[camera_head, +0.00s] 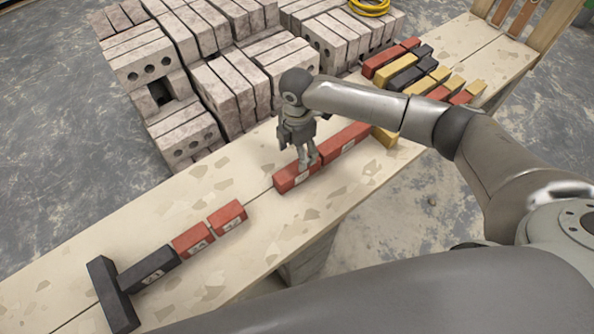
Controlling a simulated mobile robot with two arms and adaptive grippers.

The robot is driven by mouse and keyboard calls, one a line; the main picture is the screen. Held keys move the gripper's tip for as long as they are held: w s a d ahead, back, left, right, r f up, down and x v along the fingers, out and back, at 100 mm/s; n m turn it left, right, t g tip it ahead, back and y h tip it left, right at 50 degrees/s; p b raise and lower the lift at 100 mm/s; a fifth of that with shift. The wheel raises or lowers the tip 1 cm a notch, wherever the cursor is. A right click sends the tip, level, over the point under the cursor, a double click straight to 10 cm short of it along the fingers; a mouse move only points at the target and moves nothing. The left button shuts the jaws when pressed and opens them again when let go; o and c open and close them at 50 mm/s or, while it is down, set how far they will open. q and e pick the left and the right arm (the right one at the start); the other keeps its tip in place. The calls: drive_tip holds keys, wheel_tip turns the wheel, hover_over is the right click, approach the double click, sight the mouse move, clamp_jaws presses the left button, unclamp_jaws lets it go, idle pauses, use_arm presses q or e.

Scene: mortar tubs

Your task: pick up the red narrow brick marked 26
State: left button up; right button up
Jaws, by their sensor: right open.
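My right gripper (308,162) points down, open, its fingertips at the top of a long red brick (285,184) on the plank table. The fingers hide part of this brick; its pale label shows beside them but I cannot read its number. Another long red brick (357,133) lies end to end with it, to the upper right, with a pale label. Two shorter red bricks, one at the left (192,240) and one at its right (228,217), lie to the lower left with labels too small to read surely. I cannot tell which brick is marked 26. My left gripper is not in view.
A black labelled brick (150,268) and a black crosswise brick (112,295) lie at the table's (225,185) lower left. Several red, black and yellow bricks, including a black one (404,78), lie at the upper right. Stacked grey perforated bricks (217,92) stand behind the table.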

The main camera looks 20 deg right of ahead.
sight(297, 167)
drive_tip(key=shift+s+a+f+p, duration=0.1)
drive_tip(key=shift+s+f+p, duration=0.1)
drive_tip(key=shift+f, duration=1.35)
drive_tip(key=shift+s+a+f+p, duration=0.1)
drive_tip(key=shift+s+f, duration=0.1)
drive_tip(key=shift+f, duration=1.3)
drive_tip(key=shift+r, duration=0.1)
clamp_jaws()
